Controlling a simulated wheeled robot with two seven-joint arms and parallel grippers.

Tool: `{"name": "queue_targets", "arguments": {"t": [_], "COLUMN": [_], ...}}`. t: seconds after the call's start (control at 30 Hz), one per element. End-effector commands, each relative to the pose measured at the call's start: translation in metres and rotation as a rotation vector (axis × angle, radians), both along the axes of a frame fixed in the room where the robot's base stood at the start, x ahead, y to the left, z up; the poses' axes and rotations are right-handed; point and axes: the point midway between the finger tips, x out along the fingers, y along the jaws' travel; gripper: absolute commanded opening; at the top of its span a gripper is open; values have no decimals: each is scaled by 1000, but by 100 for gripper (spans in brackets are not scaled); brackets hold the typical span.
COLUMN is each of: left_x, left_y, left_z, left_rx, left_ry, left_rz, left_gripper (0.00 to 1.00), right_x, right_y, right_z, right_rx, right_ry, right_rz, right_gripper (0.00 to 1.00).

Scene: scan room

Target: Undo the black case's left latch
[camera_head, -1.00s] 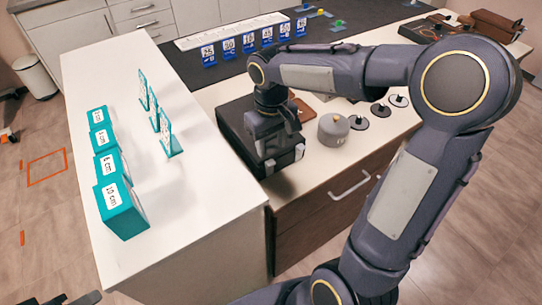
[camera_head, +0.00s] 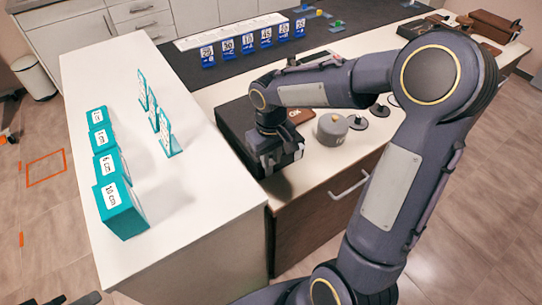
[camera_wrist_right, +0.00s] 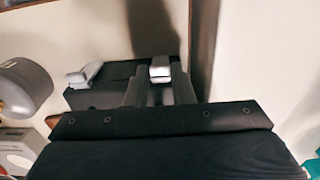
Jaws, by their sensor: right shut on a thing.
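The black case (camera_head: 232,117) lies on the white worktop, near its front edge. It shows partly in the right wrist view (camera_wrist_right: 100,98), where my gripper body hides much of it. Two pale latches are on its edge there: one latch (camera_wrist_right: 160,68) is between my fingers, the other latch (camera_wrist_right: 85,75) is free, to the left. My right gripper (camera_head: 283,167) is low at the case's near end; it also shows in the wrist view (camera_wrist_right: 159,88), shut on the first latch. I cannot tell how far that latch is turned. My left gripper is not in view.
A grey round weight (camera_head: 332,128) stands close to the right of the case, with dark discs (camera_head: 382,110) behind my forearm. Teal boxes (camera_head: 120,208) and upright teal cards (camera_head: 164,132) stand on the left worktop. Blue number cards (camera_head: 248,43) line the back.

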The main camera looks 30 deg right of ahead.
Motion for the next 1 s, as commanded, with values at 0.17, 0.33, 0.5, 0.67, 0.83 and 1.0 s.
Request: {"name": "queue_targets", "arguments": {"t": [0.17, 0.33, 0.5, 0.67, 0.83, 1.0], "left_x": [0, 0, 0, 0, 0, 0], "left_y": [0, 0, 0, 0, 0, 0], "left_z": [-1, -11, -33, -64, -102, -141], "left_rx": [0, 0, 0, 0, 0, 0], "left_ry": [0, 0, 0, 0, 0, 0], "left_rz": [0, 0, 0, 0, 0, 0], "left_gripper": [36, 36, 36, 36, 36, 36], "right_x": [0, -4, -11, -21, -34, -45], "right_y": [0, 0, -1, -2, -3, -4], "right_z": [0, -3, -8, -14, -22, -31], "right_rx": [0, 2, 9, 18, 30, 43], "right_ry": [-4, -37, -125, -251, -412, -571], "right_rz": [0, 0, -1, -2, -3, -3], "right_gripper": [0, 0, 0, 0, 0, 0]}}
